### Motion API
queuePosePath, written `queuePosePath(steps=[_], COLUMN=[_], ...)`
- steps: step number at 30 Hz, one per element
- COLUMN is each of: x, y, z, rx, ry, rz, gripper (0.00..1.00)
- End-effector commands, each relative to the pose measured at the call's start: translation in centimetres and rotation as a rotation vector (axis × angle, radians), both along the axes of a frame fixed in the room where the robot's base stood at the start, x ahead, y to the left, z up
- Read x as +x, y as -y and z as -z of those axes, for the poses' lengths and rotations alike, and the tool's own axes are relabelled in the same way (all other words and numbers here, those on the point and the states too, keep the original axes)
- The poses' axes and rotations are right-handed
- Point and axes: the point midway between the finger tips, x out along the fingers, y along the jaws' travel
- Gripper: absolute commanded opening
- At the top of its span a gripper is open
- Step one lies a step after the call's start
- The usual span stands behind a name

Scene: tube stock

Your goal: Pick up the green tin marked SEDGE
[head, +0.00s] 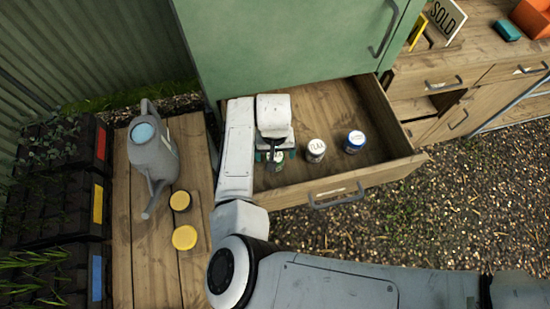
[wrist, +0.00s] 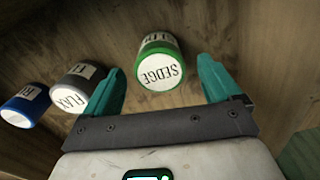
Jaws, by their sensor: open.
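The green tin marked SEDGE (wrist: 160,66) stands in the open drawer, its white label lid facing the wrist camera. In the head view the green tin (head: 276,157) is mostly hidden by my gripper. My gripper (wrist: 163,85) is open, with a teal finger on either side of the tin in the wrist view. The tin lies between and slightly beyond the fingertips in the picture. I see a gap to each finger and no contact.
A grey-white tin marked FLAX (head: 316,150) and a blue tin (head: 355,141) stand to the right in the drawer (head: 340,184). In the wrist view, the FLAX tin (wrist: 74,88) is close to the left finger. A green cabinet (head: 285,45) rises behind.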

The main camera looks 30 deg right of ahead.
Motion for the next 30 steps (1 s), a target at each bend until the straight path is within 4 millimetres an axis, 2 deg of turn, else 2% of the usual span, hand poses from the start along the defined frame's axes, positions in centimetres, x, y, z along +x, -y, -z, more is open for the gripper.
queuePosePath(steps=[7, 16, 30], x=[0.0, 0.0, 0.0], y=[0.1, 0.1, 0.0], z=[3.1, 3.6, 3.6], rx=[-0.001, -0.001, -0.001], ry=[-0.003, 0.000, 0.000], rz=[0.000, 0.001, 0.001], gripper=[0.91, 0.91, 0.47])
